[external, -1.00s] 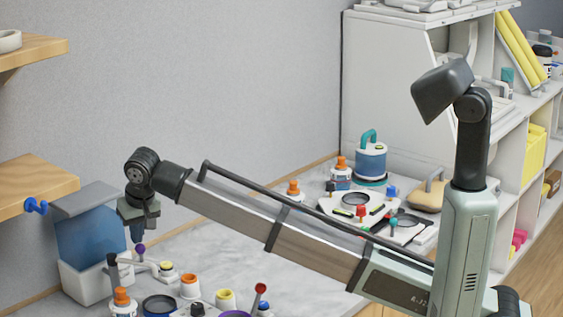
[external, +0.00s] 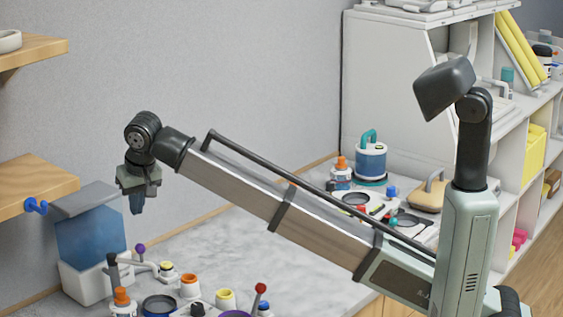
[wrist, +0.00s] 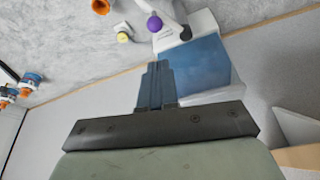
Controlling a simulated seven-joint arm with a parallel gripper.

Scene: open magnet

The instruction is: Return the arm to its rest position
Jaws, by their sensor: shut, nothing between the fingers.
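My gripper (external: 137,205) hangs at the end of my raised arm at the left of the external view, above the back of the counter. Its fingers are together, with nothing between them. It is apart from everything below it. In the wrist view my gripper (wrist: 156,68) points toward the wall side, with the blue-and-white container (wrist: 195,65) beyond its tips. A purple ball-topped knob (external: 140,248) is below the fingers.
Several bottles and jars, such as an orange-topped jar (external: 189,285), crowd the front of the counter (external: 240,245). A wooden shelf (external: 35,185) juts out at the left with a blue hook (external: 36,206). A white cabinet (external: 385,85) stands at the right. The mid-counter is clear.

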